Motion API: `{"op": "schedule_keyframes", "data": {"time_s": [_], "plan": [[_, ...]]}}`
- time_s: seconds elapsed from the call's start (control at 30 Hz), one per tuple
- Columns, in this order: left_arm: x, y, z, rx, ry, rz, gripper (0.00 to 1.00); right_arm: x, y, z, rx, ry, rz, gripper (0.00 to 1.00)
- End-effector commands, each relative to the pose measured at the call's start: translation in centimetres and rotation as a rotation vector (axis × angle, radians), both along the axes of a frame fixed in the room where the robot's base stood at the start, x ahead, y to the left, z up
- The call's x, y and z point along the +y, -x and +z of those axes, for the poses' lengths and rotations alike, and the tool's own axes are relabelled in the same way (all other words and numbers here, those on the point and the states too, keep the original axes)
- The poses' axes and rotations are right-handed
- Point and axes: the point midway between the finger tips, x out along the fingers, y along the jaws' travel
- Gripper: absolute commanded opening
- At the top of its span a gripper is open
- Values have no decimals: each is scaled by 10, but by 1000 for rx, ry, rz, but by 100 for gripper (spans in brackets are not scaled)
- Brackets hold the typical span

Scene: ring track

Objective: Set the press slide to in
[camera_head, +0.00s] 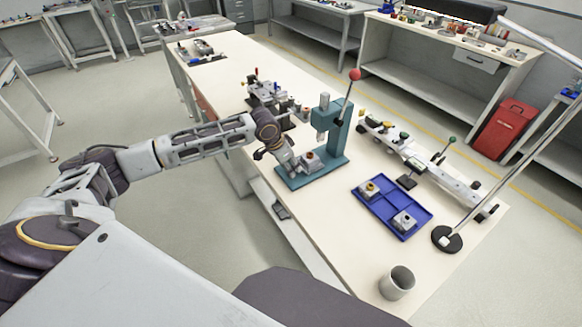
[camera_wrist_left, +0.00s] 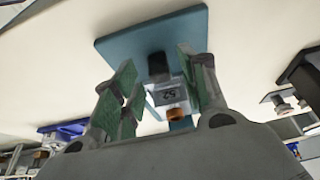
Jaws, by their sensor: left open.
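The teal press (camera_head: 340,140) stands on the long table, with a red-knobbed lever (camera_head: 355,75) raised at its top. A small grey block with an orange-brown top (camera_head: 311,158) sits low at the front of the press, over its base. My left gripper (camera_head: 293,162) is at the near left of this block. In the left wrist view, my open green-padded fingers (camera_wrist_left: 160,90) stand on either side of the grey block marked 52 (camera_wrist_left: 170,93); I cannot tell whether they touch it. The press base (camera_wrist_left: 125,45) shows beyond. The slide itself is not clearly visible, so its position is unclear.
A blue tray (camera_head: 385,217) with two grey blocks lies right of the press. Beyond it is a long white fixture rail (camera_head: 430,170). A lamp base (camera_head: 447,238) and a grey cup (camera_head: 397,283) stand nearer. Fixtures (camera_head: 268,92) crowd behind the press.

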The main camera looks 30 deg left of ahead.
Motion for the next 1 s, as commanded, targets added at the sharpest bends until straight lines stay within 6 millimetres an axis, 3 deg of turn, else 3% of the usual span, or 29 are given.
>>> {"op": "schedule_keyframes", "data": {"time_s": [0.5, 0.83, 1.0], "plan": [[-3, -4, -11, -1, 1, 0, 43, -3, 0, 0, 0, 4, -1, 40], [-3, -4, -11, 0, 0, 0, 0, -3, -1, 0, -1, 3, 0, 40], [-3, -4, -11, 0, 1, 0, 0, -1, -1, -1, -1, 1, -1, 40]]}}
